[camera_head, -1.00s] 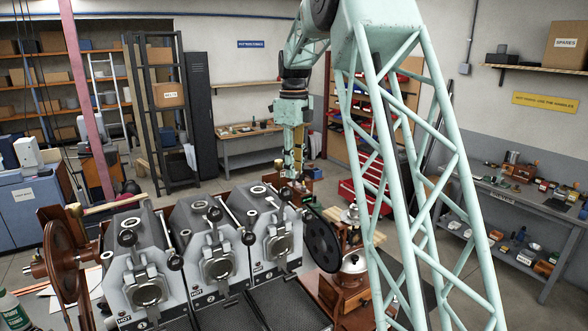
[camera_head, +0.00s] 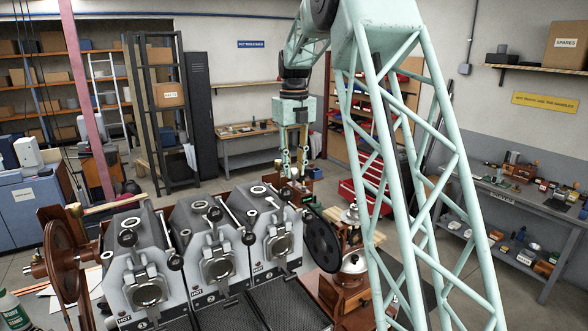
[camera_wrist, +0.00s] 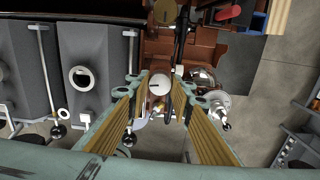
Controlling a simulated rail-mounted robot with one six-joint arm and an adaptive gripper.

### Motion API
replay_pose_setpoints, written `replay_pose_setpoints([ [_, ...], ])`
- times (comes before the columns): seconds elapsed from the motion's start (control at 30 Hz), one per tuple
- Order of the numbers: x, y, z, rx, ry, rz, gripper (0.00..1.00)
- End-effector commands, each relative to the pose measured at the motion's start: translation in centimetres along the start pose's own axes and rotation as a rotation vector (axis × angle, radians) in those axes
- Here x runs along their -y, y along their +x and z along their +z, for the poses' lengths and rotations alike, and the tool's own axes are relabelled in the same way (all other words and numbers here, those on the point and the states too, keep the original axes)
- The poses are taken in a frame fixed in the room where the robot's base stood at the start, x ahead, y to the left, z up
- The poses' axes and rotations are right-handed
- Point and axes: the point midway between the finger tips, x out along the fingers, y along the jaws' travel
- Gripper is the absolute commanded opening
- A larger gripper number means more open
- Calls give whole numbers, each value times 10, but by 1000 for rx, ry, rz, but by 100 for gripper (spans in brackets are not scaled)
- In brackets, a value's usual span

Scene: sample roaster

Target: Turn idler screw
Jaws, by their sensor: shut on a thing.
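The idler screw shows in the wrist view as a round, pale knob (camera_wrist: 160,84) with a dark slot line, on a reddish-brown bracket. My gripper (camera_wrist: 161,92) points down over it, with one yellow-padded finger on each side, shut on the knob. In the head view my gripper (camera_head: 294,168) hangs behind the rightmost roaster unit (camera_head: 277,240), at the far end of the machine. There its fingers show side by side, and the knob between them is too small to make out clearly.
Grey roaster units stand in a row, with lever handles close to my gripper. A black wheel (camera_head: 322,243) is on the machine's right end. A shiny metal pot (camera_wrist: 202,82) is just right of my gripper in the wrist view. Open floor lies behind.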

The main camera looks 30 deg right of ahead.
Motion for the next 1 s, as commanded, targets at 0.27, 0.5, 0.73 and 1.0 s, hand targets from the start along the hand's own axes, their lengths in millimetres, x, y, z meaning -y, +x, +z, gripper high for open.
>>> replay_pose_setpoints([
  [0.27,0,-1,1,2,3,0,11],
  [0.5,0,-1,1,2,2,0,34],
  [0.73,0,0,0,1,2,0,35],
  [1.0,0,-6,1,2,2,-1,35],
])
